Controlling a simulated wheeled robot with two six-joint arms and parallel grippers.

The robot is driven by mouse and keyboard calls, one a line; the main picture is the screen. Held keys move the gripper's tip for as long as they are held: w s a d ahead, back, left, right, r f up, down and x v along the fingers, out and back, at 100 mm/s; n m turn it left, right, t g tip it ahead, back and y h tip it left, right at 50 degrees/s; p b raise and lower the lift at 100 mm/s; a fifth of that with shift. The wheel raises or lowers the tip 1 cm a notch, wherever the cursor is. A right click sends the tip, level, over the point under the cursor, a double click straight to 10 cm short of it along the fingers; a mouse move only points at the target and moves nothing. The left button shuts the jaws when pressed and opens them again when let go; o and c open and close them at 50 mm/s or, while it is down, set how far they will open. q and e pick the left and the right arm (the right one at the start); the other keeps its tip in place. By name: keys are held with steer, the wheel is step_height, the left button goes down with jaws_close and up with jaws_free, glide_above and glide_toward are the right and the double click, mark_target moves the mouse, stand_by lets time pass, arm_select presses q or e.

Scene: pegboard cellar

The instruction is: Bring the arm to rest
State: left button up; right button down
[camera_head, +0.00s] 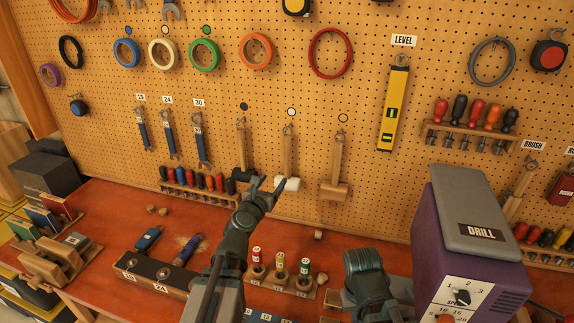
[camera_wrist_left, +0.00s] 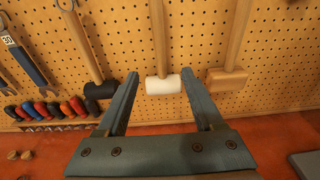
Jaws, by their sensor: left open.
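My left gripper (camera_head: 268,184) is raised in front of the pegboard and is open. In the left wrist view its two fingers (camera_wrist_left: 160,90) spread apart with nothing held between them. A white-headed mallet (camera_wrist_left: 162,85) hangs on the board beyond the fingers, seen in the gap; it also shows in the head view (camera_head: 292,184). A black-headed mallet (camera_wrist_left: 100,90) hangs to its left and a wooden mallet (camera_wrist_left: 228,79) to its right. A dark part of my right arm shows low in the head view, but its gripper does not.
A purple drill press (camera_head: 440,240) stands at the right. On the red bench (camera_head: 110,205) are a socket block (camera_head: 150,277) and a small rack with bottles (camera_head: 282,280). Screwdrivers (camera_head: 195,180) hang in a rack left of the mallets. A yellow level (camera_head: 392,108) hangs higher up.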

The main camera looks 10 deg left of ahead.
arm_select(q)
steer(key=s+d+f+m+g+h+b, duration=0.2)
steer(key=s+d+f+m+g+h, duration=0.15)
steer(key=d+f+m, duration=0.5)
steer(key=s+d+f+m+g+h+b, duration=0.2)
steer(key=s+d+f+m+g, duration=0.3)
steer(key=d+m, duration=0.5)
steer(key=s+f+m+g+y+b, duration=0.1)
steer(key=s+f+m+g+y, duration=0.1)
steer(key=s+f+m, duration=0.2)
steer(key=s+f+m+g+y+b, duration=0.1)
steer(key=s+f+m+g+y, duration=0.1)
steer(key=s+m, duration=0.5)
steer(key=s+f+m+g+y+b, duration=0.1)
steer(key=s+f+m+g+y, duration=0.2)
steer(key=f+m, duration=0.4)
steer(key=shift+s+a+m+g, duration=0.15)
steer(key=shift+s+m+g, duration=0.2)
steer(key=shift+s+m, duration=0.25)
steer(key=shift+s+a+m+g, duration=0.15)
steer(key=shift+s+m+g, duration=0.2)
steer(key=shift+s, duration=0.35)
arm_select(e)
step_height(320, 180, down, 7)
steer(key=shift+f, duration=0.1)
arm_select(q)
steer(key=shift+s+a+m+y, duration=0.3)
steer(key=shift+s+m+y, duration=0.05)
steer(key=shift+m, duration=0.05)
